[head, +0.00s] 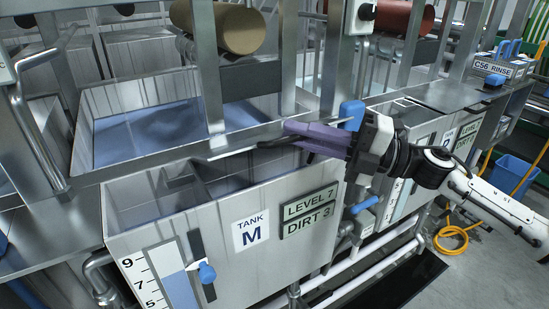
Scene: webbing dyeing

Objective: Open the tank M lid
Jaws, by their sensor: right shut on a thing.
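Tank M (215,268) is a pale metal tank at the front, with a "TANK M" label and a "LEVEL 7 / DIRT 3" plate on its front. Its top opening shows at the front left, with dark inner walls. The tank M lid (238,152) shows as a thin grey edge at the back of that opening; most of it is hard to make out. My right gripper (290,137), with purple fingers, reaches in from the right over the tank's back right corner. It is shut at the lid's edge; the exact grip point is unclear. My left gripper is out of view.
A bath of blue liquid (165,130) lies behind tank M. Metal posts (208,70) stand close to my right gripper's left.

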